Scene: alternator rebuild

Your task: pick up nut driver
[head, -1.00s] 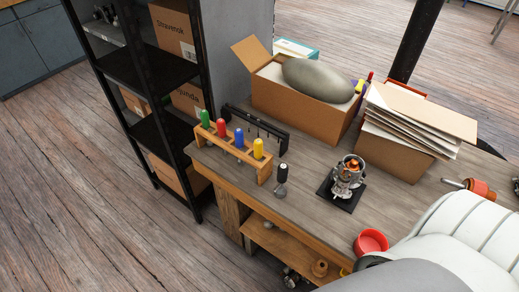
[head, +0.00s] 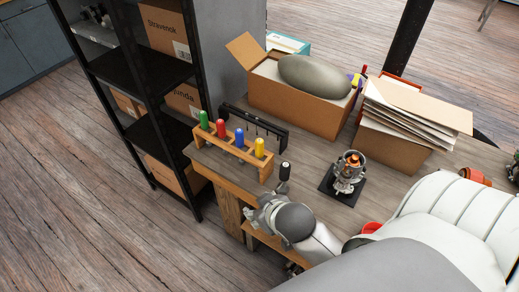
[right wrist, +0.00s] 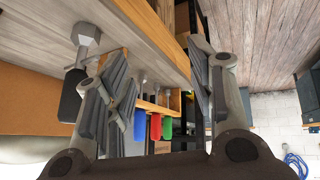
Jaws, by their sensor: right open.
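A black-handled tool (head: 285,170) with a metal lower end stands upright on the bench, right of the wooden rack. It also shows in the right wrist view (right wrist: 72,95), outside the left-hand finger. The wooden rack (head: 225,153) holds drivers with a green (head: 204,119), red (head: 221,127), blue (head: 239,137) and yellow handle (head: 259,147). I cannot tell which tool is the nut driver. My right gripper (head: 257,208) is open and empty at the bench's front edge, below the rack and apart from the tools. My left gripper is not in view.
A small motor assembly (head: 349,170) stands on a black pad right of the tools. A black rail (head: 255,125) stands behind the rack. Cardboard boxes (head: 300,108) fill the back of the bench. A black shelf (head: 125,68) stands at left.

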